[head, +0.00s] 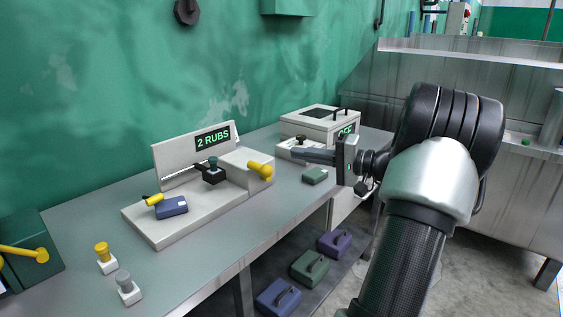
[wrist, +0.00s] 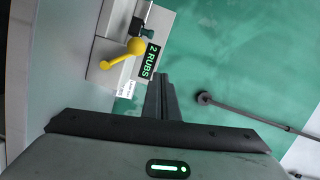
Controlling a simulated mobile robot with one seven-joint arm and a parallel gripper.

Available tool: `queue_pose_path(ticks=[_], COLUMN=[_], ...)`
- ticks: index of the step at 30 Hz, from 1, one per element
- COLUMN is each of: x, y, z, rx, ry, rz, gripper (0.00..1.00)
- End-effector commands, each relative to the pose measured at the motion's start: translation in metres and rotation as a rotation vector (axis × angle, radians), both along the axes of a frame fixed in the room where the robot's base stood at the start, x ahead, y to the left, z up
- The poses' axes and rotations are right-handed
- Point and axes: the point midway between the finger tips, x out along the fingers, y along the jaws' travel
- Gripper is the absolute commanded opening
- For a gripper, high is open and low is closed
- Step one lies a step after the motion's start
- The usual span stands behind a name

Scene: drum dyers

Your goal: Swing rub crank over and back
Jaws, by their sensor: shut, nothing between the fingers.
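The rub tester (head: 160,238) is a pale machine on the bench with an upright back plate. Its display (head: 212,138) reads "2 RUBS", and the display (wrist: 151,60) also shows in the wrist view. The yellow rub crank (head: 260,170) is at the machine's right end, its round knob toward the bench front; the crank also shows in the wrist view (wrist: 119,55). A dark block with a green knob (head: 213,171) sits in the middle of the machine. My gripper (head: 297,153) is shut and empty, right of the crank and apart from it. Its fingers (wrist: 160,82) show in the wrist view.
A blue block (head: 171,207) with a yellow handle lies on the machine's left part. A green block (head: 315,175) lies below my gripper. A pale lidded box (head: 320,125) stands behind it. Two small knobbed blocks (head: 106,258) (head: 128,288) stand front left. Handled blocks (head: 310,268) lie on a lower shelf.

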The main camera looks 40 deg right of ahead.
Motion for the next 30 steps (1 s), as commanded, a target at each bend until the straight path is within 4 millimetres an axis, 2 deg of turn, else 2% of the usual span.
queue_pose_path(ticks=[5,9,12,15,18,23,26,30], x=[0.002,-0.004,-0.012,-0.020,-0.026,-0.025,-0.014,0.013], y=[0.041,0.073,0.093,0.110,0.120,0.125,0.125,0.125], z=[-0.036,-0.066,-0.085,-0.100,-0.109,-0.115,-0.114,-0.111], rx=[0.882,1.622,2.073,2.414,2.628,2.743,2.743,2.737], ry=[0.188,0.343,0.426,0.477,0.502,0.512,0.514,0.517], rz=[-0.033,-0.037,-0.028,-0.016,-0.004,0.005,0.006,0.008], gripper=[0.00,0.00,0.00,0.00,0.00,0.00,0.00,0.00])
